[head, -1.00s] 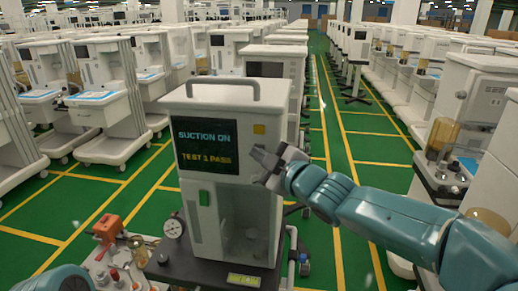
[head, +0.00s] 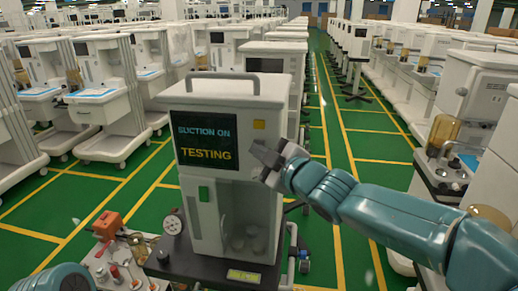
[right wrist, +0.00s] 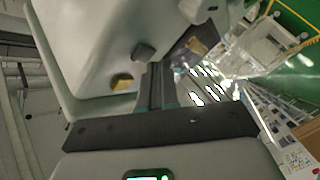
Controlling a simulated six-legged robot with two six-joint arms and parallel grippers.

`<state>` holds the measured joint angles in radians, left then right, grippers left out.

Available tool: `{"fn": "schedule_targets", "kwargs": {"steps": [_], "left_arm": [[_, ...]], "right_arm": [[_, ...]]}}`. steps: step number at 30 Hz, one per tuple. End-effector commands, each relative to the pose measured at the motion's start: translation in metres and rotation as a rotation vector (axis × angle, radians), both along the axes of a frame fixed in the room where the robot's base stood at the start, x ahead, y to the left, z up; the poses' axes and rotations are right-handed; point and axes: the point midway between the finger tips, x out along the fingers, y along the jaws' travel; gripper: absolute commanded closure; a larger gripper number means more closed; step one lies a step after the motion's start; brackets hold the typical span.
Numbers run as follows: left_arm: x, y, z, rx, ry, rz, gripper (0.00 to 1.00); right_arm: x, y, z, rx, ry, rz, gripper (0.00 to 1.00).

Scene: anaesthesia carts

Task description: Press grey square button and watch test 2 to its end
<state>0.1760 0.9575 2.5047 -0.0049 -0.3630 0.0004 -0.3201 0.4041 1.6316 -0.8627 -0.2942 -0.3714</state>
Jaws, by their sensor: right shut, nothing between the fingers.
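My right gripper (head: 259,154) is shut and empty at the machine's front, below the yellow button. I cannot tell whether it touches the grey button. My left gripper is out of view.
A round gauge (head: 172,224) stands left of the machine on the dark base. An orange device (head: 107,225) and small items crowd a tray at lower left. Rows of carts line both sides, with green floor between.

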Motion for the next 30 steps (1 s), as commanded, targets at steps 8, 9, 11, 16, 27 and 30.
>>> {"fn": "schedule_targets", "kwargs": {"steps": [8,9,11,16,27,30], "left_arm": [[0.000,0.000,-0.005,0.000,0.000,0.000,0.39],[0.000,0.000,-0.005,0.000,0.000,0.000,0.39],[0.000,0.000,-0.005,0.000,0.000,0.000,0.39],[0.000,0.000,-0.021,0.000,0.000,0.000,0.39],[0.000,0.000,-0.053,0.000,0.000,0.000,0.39],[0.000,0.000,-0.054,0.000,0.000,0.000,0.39]], "right_arm": [[-0.005,0.001,0.000,0.000,-0.001,0.001,1.00],[-0.005,0.001,0.000,0.000,-0.001,0.001,1.00],[-0.005,0.001,0.000,0.000,-0.001,0.001,1.00],[-0.016,0.003,-0.004,0.000,-0.003,0.002,1.00],[-0.050,0.010,-0.003,0.000,-0.003,0.002,1.00],[-0.054,0.011,-0.001,0.000,-0.002,0.001,1.00]]}}
